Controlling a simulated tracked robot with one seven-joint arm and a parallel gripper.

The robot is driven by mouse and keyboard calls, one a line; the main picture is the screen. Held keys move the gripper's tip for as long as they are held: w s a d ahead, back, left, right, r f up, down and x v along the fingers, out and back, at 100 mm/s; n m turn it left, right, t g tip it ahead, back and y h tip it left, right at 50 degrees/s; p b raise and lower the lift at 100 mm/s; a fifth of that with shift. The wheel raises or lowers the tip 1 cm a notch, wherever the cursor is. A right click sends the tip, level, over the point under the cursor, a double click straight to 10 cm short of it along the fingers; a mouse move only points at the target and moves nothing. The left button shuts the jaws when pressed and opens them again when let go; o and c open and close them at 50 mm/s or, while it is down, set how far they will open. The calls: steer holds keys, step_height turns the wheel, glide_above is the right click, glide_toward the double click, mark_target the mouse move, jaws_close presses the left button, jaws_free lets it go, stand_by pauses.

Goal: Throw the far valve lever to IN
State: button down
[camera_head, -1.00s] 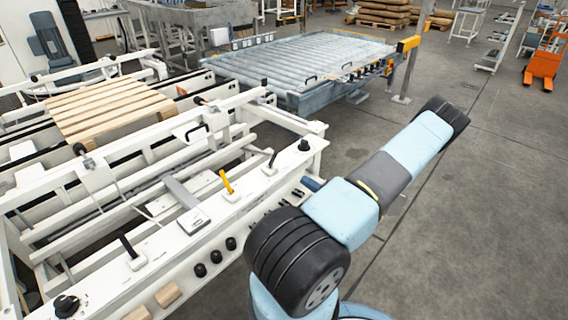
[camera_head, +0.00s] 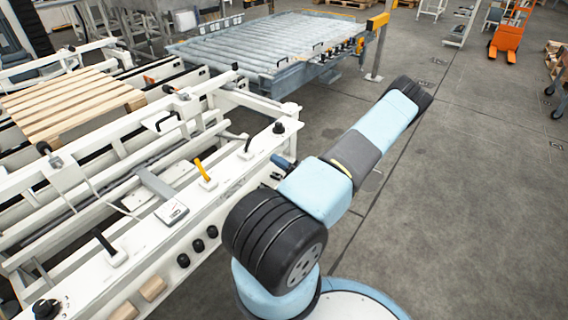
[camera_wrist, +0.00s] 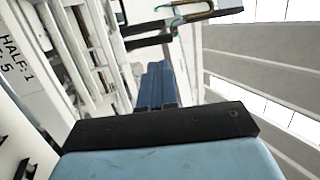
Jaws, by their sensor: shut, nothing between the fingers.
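The white console rail (camera_head: 160,245) carries several levers in the head view. The farthest is a dark lever (camera_head: 247,143) near the rail's far end, tilted to one side. A yellow lever (camera_head: 202,170) stands nearer, and a black lever (camera_head: 105,244) nearer still. My gripper (camera_head: 282,161) shows as a small dark blue piece beside the rail's far end, to the right of the far lever and apart from it; my arm hides part of it. In the wrist view my gripper's blue fingers (camera_wrist: 155,85) are together and hold nothing. The lever markings are unreadable.
A black knob (camera_head: 279,128) stands beyond the far lever, and several black knobs (camera_head: 198,245) line the rail's front face. A wooden pallet (camera_head: 70,103) lies on the left conveyor. A roller table (camera_head: 270,42) stands behind. The floor (camera_head: 450,200) at right is clear.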

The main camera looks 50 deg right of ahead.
mark_target(247, 145)
steer(key=x, duration=0.9)
